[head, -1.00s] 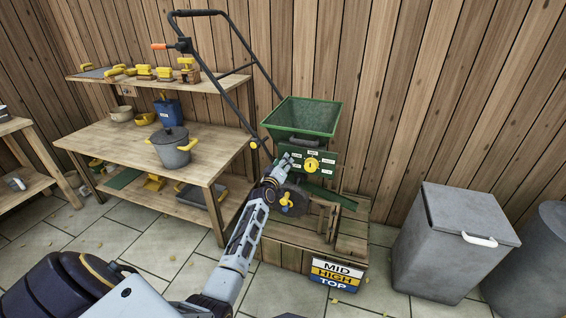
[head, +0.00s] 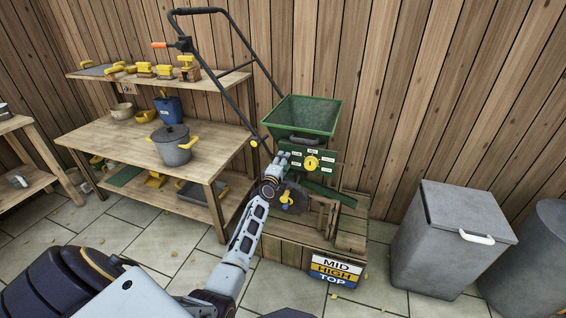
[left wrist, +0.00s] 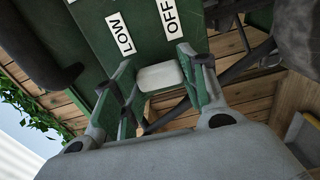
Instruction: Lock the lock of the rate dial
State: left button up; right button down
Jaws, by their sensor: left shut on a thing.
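The rate dial (head: 311,163) is a round yellow knob on the spreader's green panel (head: 325,170), with small white labels around it. In the left wrist view the labels LOW (left wrist: 119,34) and OFF (left wrist: 169,16) show on the panel; the dial is out of that view. My left gripper (head: 281,158) is at the panel's left side, beside the dial. In the wrist view its fingers (left wrist: 158,62) are shut on a pale, rounded block (left wrist: 160,75) at the panel's edge. I cannot tell for sure that this block is the dial's lock. My right gripper is not in view.
The spreader has a green hopper (head: 305,115) and a black handle (head: 228,85), and stands on a wooden platform (head: 290,250) with a MID/HIGH/TOP sign (head: 335,271). A workbench (head: 125,140) stands left, a grey bin (head: 455,240) right. Tiled floor lies clear in front.

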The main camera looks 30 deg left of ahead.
pick_arm(q)
jog(key=shift+n, duration=0.3)
jog(key=o, duration=1)
jog(key=shift+v, duration=5.95)
jog(key=shift+d, duration=0.1)
